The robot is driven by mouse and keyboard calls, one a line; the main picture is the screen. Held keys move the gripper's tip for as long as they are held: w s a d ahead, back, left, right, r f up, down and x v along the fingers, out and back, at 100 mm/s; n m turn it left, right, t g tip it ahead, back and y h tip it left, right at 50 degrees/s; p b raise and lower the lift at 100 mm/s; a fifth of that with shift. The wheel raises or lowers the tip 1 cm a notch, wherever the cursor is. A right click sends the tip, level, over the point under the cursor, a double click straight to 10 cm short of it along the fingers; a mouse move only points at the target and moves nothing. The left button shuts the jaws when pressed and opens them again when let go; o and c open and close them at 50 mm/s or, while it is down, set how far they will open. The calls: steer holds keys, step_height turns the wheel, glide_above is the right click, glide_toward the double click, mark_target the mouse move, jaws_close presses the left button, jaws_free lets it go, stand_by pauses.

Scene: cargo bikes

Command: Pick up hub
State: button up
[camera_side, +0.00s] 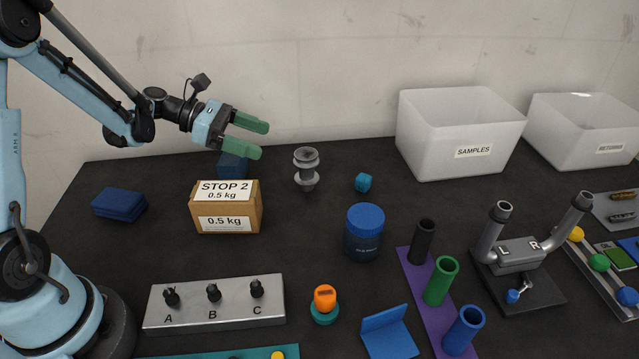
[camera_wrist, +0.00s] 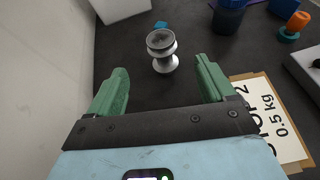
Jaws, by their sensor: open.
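The hub (camera_side: 306,167) is a grey metal spool with wide flanges, standing upright on the dark table behind the middle. It also shows in the wrist view (camera_wrist: 162,50), beyond and between my fingertips. My gripper (camera_side: 259,139) has green fingers, is open and empty, and hangs above the table to the left of the hub, pointing toward it. In the wrist view the fingers (camera_wrist: 160,78) are spread wide, with the hub ahead of them and not touched.
A cardboard box (camera_side: 226,211) marked STOP 2 stands left of the hub, with a dark blue block (camera_side: 232,165) behind it. The wall is close behind.

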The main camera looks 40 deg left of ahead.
mark_target(308, 163)
steer(key=x, duration=0.4)
steer(key=f+x, duration=0.1)
steer(key=x, duration=0.8)
steer(key=shift+s+a+f, duration=0.25)
steer(key=shift+s+f, duration=0.05)
steer(key=c, duration=1.2)
steer(key=shift+r, duration=0.1)
